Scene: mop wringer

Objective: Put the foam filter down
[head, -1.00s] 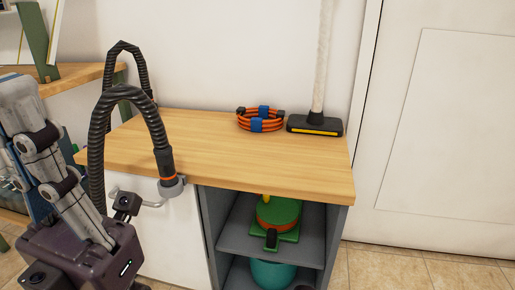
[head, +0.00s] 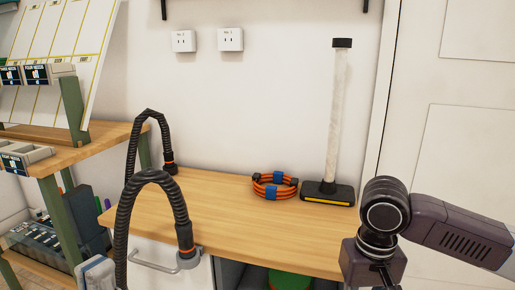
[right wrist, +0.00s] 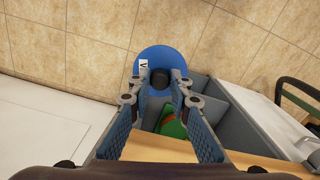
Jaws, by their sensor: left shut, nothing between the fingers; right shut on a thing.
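In the right wrist view, my right gripper (right wrist: 160,85) is shut on the black knob of a round blue piece (right wrist: 163,56) with a small white label. This blue piece appears to be the foam filter; its underside is hidden. It is held beyond the worktop's edge, with tiled floor behind it.
The wooden worktop (head: 225,222) carries an orange cable coil (head: 274,186) and a black floor head with an upright pale tube (head: 328,193). A black ribbed hose (head: 122,225) arches at the left. A green object (right wrist: 172,122) sits in the grey cabinet below. The worktop's middle is clear.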

